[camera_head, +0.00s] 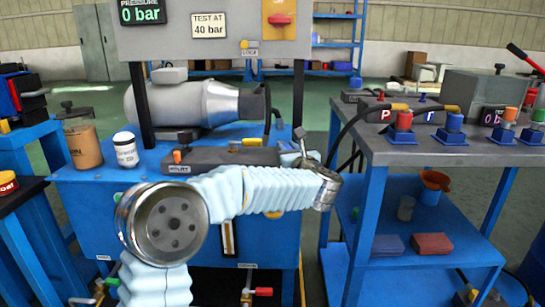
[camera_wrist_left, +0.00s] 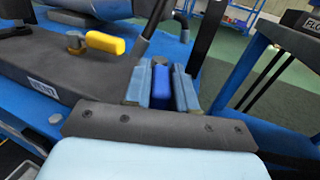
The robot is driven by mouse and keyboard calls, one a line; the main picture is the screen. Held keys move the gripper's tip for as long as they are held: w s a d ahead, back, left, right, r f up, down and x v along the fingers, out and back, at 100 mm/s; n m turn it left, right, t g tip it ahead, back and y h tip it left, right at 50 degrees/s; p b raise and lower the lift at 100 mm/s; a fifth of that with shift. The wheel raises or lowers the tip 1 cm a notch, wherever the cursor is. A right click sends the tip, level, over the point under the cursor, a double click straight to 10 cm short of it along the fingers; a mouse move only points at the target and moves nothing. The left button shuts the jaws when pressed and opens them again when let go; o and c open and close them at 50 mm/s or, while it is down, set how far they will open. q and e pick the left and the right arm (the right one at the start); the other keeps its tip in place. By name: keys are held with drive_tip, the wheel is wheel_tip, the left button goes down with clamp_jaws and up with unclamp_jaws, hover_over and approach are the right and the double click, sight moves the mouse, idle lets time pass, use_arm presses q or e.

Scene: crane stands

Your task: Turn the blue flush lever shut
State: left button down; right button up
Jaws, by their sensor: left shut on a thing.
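The blue flush lever (camera_wrist_left: 161,86) shows as a blue block between the fingers of my left gripper (camera_wrist_left: 162,92) in the left wrist view. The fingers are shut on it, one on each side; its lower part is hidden. It sits by the end of a dark manifold block (camera_wrist_left: 60,62) that carries a yellow lever (camera_wrist_left: 100,42). In the head view my left gripper (camera_head: 297,150) is at the right end of the manifold (camera_head: 215,158), and the flush lever cannot be made out clearly there. My right gripper is not in view.
A motor (camera_head: 190,104) stands behind the manifold, under a panel (camera_head: 215,52) reading 0 bar. A tin (camera_head: 83,143) and a white-capped jar (camera_head: 126,152) stand at left. A bench (camera_head: 400,150) with coloured fittings and a black hose stands at right, with a gap between.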

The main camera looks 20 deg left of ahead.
use_arm(q)
drive_tip(key=shift+w+d+n+g+y+b, duration=0.2)
drive_tip(key=shift+n+g+y+b, duration=0.05)
drive_tip(key=shift+n+g+y, duration=0.35)
drive_tip(key=shift+w+d+n+g+y+b, duration=0.15)
drive_tip(key=shift+n+g+y+b, duration=0.05)
drive_tip(key=shift+n+g+y, duration=0.4)
drive_tip(key=c, duration=1)
unclamp_jaws()
drive_tip(key=v, duration=1.3)
drive_tip(key=shift+d+b, duration=0.4)
drive_tip(key=shift+d, duration=0.1)
